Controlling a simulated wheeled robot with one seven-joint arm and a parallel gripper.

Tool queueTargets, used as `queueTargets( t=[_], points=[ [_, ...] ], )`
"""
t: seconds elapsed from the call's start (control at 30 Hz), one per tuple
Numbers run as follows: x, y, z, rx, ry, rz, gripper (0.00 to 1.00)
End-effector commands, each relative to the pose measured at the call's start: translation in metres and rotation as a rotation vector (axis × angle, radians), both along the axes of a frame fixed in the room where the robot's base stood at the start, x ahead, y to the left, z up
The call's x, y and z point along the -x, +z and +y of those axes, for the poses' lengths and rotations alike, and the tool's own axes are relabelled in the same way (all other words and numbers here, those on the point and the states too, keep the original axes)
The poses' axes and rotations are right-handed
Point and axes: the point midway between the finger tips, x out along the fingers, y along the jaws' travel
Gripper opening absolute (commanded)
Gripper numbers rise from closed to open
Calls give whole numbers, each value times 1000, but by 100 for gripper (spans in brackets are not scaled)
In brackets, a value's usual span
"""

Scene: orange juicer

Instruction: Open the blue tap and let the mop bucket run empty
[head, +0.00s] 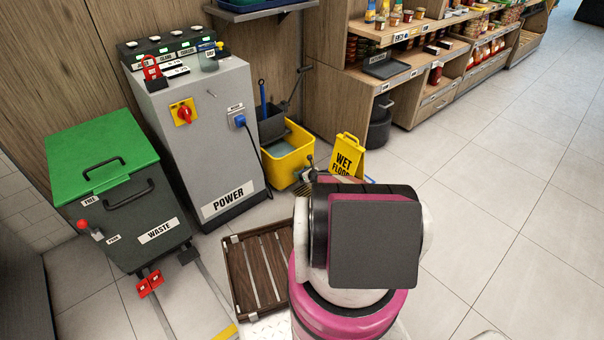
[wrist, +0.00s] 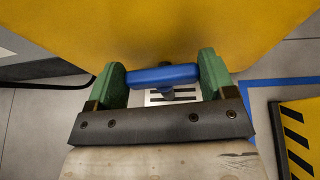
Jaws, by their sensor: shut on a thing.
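The yellow mop bucket (head: 287,155) stands on the floor beside the grey power cabinet, with greyish water (head: 286,149) visible inside. In the wrist view, its yellow wall (wrist: 160,30) fills the top. The blue tap (wrist: 165,75) has a bar-shaped handle at the bucket's lower part. My gripper (wrist: 163,88) has its green fingers at both ends of this handle and is shut on it. The handle lies roughly crosswise, slightly tilted. In the head view my arm hides the tap, and no flowing water can be made out.
A slotted metal floor drain (wrist: 158,99) lies below the tap, beside a blue floor line (wrist: 249,110). A yellow wet-floor sign (head: 348,158) stands just right of the bucket. The power cabinet (head: 205,140) and green-lidded waste bin (head: 130,215) stand left. Open floor lies right.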

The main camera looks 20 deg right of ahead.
Motion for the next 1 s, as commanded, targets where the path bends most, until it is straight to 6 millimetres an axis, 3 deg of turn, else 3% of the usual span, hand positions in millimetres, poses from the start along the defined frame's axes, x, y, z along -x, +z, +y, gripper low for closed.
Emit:
queueTargets(
  t=[0.47, 0.5, 0.53, 0.8, 1.0],
  points=[
    [0, 0, 0, 0, 78, 1, 53],
    [0, 0, 0, 0, 77, 1, 90],
    [0, 0, 0, 0, 77, 1, 99],
    [2, 1, -1, 0, 76, 1, 100],
    [22, 11, -11, 1, 75, 1, 100]
  ],
)
